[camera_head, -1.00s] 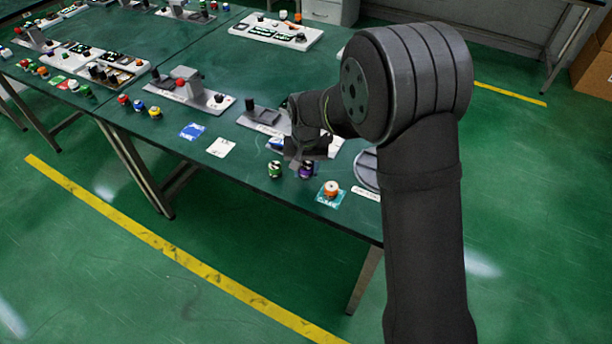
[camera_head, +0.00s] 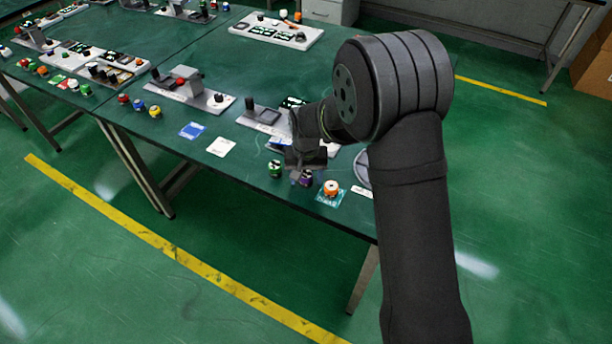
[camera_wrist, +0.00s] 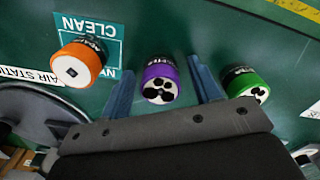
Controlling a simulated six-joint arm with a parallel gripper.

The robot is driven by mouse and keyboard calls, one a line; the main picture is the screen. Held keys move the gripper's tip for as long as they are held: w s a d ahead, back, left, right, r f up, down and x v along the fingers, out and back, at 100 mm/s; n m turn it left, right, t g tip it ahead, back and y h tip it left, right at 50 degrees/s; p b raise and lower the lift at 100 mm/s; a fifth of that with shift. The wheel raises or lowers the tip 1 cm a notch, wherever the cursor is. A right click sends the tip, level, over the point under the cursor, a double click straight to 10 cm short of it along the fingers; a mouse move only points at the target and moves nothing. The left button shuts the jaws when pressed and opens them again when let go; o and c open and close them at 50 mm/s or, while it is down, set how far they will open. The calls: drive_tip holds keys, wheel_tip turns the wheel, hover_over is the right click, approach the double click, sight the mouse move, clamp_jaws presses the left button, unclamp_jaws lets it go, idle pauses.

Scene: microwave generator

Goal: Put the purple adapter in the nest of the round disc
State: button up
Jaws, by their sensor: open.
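The purple adapter (camera_wrist: 160,82) stands on the green table between my gripper's two blue fingers in the wrist view, with gaps on both sides. It also shows in the head view (camera_head: 306,180), partly hidden by my gripper. My gripper (camera_head: 300,166) is open and empty, just above the adapter; its fingers also show in the wrist view (camera_wrist: 160,85). The round disc (camera_wrist: 40,105) is grey and lies at the left in the wrist view, partly cut off. In the head view the disc (camera_head: 361,166) is mostly hidden behind my arm. Its nest cannot be made out.
A green adapter (camera_wrist: 245,86) stands close beside the right finger in the wrist view. An orange adapter (camera_wrist: 78,64) stands on a teal card (camera_wrist: 108,45) to the left. The table's front edge is close by.

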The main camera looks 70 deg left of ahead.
sight(306, 173)
drive_tip(key=shift+o, duration=0.4)
wheel_tip(306, 173, up, 17)
drive_tip(key=shift+a+r, duration=0.15)
drive_tip(key=shift+r, duration=0.05)
drive_tip(key=shift+w, duration=0.1)
drive_tip(key=f+n, duration=0.2)
drive_tip(key=f, duration=0.2)
drive_tip(key=f+n, duration=0.2)
drive_tip(key=f, duration=0.1)
drive_tip(key=f+n, duration=0.3)
drive_tip(key=f, duration=0.1)
drive_tip(key=shift+s+f, duration=0.3)
drive_tip(key=shift+s, duration=0.1)
drive_tip(key=shift+w+f, duration=0.15)
drive_tip(key=shift+f, duration=1.15)
drive_tip(key=shift+w+f, duration=0.15)
drive_tip(key=shift+f, duration=1.15)
drive_tip(key=c, duration=1.2)
